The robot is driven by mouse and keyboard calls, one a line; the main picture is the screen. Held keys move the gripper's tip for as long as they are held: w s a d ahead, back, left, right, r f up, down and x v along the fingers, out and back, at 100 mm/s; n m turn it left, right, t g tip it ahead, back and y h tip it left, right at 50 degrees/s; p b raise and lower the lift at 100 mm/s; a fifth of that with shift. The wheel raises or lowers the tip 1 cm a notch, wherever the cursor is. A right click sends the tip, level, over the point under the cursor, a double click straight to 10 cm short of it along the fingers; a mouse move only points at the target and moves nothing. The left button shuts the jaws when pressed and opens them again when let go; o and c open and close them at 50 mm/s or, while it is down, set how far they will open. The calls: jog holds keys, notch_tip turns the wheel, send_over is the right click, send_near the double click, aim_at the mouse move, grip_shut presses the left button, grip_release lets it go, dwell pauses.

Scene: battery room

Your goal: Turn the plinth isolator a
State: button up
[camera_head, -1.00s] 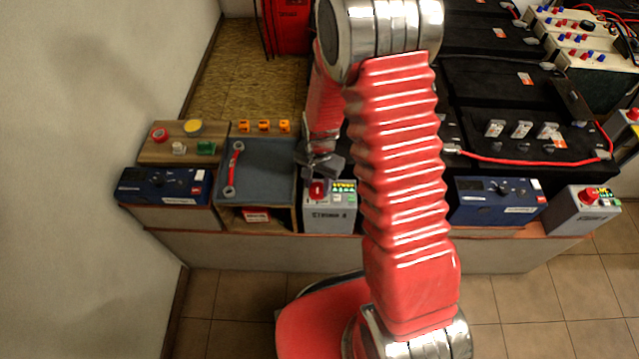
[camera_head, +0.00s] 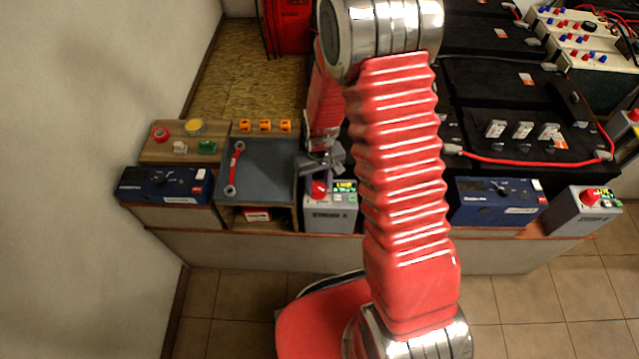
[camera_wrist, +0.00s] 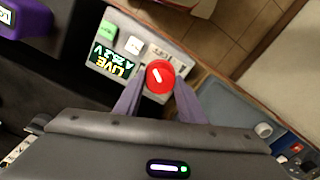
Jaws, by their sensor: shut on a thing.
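The plinth isolator is a grey box (camera_head: 331,222) marked with an A, at the front edge of the bench. Its round red knob (camera_wrist: 160,72) bears a short white mark, slanted in the wrist view. The display (camera_wrist: 112,62) reads LIVE and a voltage of about 25 V. My gripper (camera_wrist: 160,84) is shut on the knob, with one finger on each side of it. In the head view my gripper (camera_head: 325,176) is just above the box, and the knob (camera_head: 319,190) shows beneath it.
A blue tray with a red-handled wrench (camera_head: 235,167) lies left of the box. A blue instrument (camera_head: 163,186) is farther left. Black batteries (camera_head: 500,85) with a red cable stand to the right. A second grey box with a red knob (camera_head: 591,196) is at far right.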

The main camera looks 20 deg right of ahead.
aim_at(319, 186)
jog(key=n, duration=0.6)
jog(key=shift+s+f, duration=0.2)
jog(key=shift+s, duration=0.15)
jog(key=shift+n, duration=0.3)
jog(key=o, duration=1)
jog(key=shift+w+r, duration=0.1)
jog(key=shift+w, duration=0.05)
jog(key=shift+o, duration=0.2)
jog(key=shift+w, duration=0.1)
jog(key=shift+w+r, duration=0.1)
jog(key=shift+r, duration=0.35)
notch_tip(319, 186, up, 13)
jog(key=shift+d, duration=0.15)
